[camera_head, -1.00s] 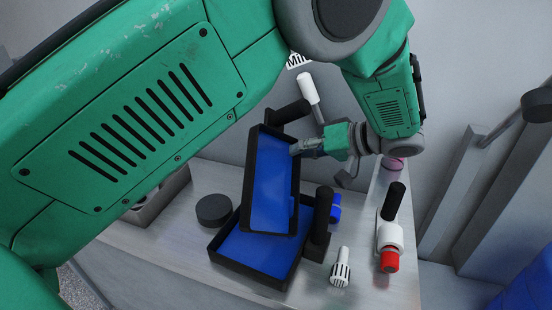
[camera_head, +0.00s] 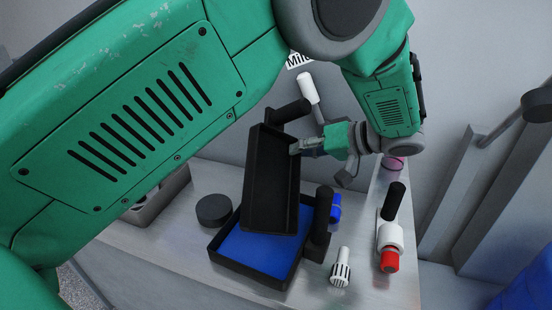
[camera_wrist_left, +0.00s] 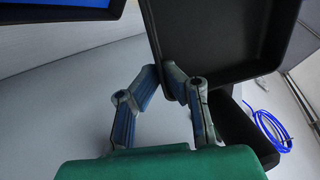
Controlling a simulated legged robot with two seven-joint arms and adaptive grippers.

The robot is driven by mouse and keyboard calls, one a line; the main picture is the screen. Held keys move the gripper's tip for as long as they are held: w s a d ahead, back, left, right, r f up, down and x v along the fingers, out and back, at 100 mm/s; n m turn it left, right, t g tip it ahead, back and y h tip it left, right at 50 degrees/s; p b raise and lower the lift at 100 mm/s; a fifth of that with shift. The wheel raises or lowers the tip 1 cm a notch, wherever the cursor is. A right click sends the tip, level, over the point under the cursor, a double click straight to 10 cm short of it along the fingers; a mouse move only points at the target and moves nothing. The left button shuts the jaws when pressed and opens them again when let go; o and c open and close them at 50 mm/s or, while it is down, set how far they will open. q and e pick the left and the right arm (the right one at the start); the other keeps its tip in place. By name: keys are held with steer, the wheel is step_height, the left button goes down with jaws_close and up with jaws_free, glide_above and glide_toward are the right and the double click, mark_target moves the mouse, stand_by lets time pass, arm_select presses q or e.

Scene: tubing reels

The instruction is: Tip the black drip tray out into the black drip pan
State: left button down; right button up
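The black drip tray (camera_head: 270,185) hangs steeply tilted above the black drip pan, with its bare black inside facing the head camera. My left gripper (camera_head: 298,148) is shut on its right edge, near the upper end. In the left wrist view the fingers (camera_wrist_left: 170,84) pinch the rim of the tray (camera_wrist_left: 215,38). The black drip pan (camera_head: 243,272) lies on the bench with a flat blue layer (camera_head: 258,250) inside. The tray's lower end hides part of the pan. My right gripper is out of view.
A black round puck (camera_head: 214,210) stands left of the pan. A black upright post (camera_head: 322,215), a white slotted piece (camera_head: 340,268) and a white-and-red fitting (camera_head: 389,240) stand to the right. A blue tube coil (camera_wrist_left: 270,130) shows in the wrist view.

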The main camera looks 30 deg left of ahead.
arm_select(q)
steer(key=shift+d+r+t, duration=0.25)
steer(key=shift+d+t, duration=0.05)
steer(key=shift+d, duration=0.25)
steer(key=shift+a+r+h+p, duration=0.1)
steer(key=shift+a+h+p, duration=0.15)
steer(key=shift+h+p, duration=1)
steer(key=shift+a+h+p, duration=0.3)
steer(key=shift+h+p, duration=0.3)
steer(key=shift+h, duration=0.25)
steer(key=shift+a+h+p, duration=0.3)
steer(key=shift+h+p, duration=0.3)
steer(key=shift+h, duration=0.2)
steer(key=shift+a+m+h+p, duration=0.1)
steer(key=shift+a+h+p, duration=0.15)
steer(key=shift+h+p, duration=0.65)
steer(key=shift+a+m+h+p, duration=0.1)
steer(key=shift+a+h+p, duration=0.1)
steer(key=shift+h+p, duration=0.65)
steer(key=shift+a+m+h+p, duration=0.1)
steer(key=shift+a+h+p, duration=0.15)
steer(key=shift+h+p, duration=0.65)
steer(key=shift+f+h, duration=0.2)
steer(key=shift+h, duration=0.15)
